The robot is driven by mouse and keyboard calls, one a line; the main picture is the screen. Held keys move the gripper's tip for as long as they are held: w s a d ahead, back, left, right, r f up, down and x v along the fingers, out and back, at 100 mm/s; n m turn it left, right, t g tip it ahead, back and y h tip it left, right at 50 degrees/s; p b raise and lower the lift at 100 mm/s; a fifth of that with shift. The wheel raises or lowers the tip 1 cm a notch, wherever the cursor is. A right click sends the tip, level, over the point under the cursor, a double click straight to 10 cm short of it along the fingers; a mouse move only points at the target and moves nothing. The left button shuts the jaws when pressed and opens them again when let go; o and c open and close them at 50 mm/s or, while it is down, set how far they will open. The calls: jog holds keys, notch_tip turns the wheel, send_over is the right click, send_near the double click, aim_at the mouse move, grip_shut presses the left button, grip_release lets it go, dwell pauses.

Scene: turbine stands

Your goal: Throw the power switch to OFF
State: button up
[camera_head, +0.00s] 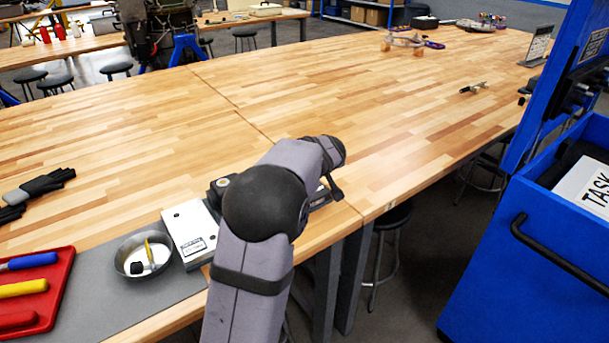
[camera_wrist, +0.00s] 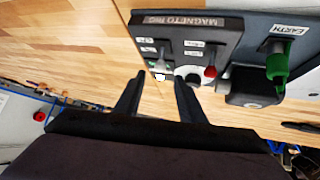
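A dark panel labelled "MAGNETO" (camera_wrist: 185,22) shows in the upper middle of the wrist view. It carries small white labels, a red-topped part (camera_wrist: 210,71), a green part (camera_wrist: 152,65) and a black block (camera_wrist: 250,88). I cannot tell for certain which part is the power switch or its position; its label is too small to read. My gripper (camera_wrist: 158,77) is open and empty, with its two black fingers apart, near the panel's green and red parts. Contact cannot be judged. In the head view my arm hides most of this unit and of the gripper.
A green clip (camera_wrist: 277,65) sits by an EARTH label. On the bench (camera_head: 150,120) are a white box (camera_head: 188,228), a metal bowl (camera_head: 128,248), a red tool tray (camera_head: 62,290) and black gloves (camera_head: 45,184). A blue cabinet (camera_head: 500,250) stands at right. The bench middle is clear.

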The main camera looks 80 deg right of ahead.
jog(key=shift+p+x, duration=1)
jog(key=shift+x, duration=1.95)
jog(key=shift+a, duration=0.1)
grip_shut()
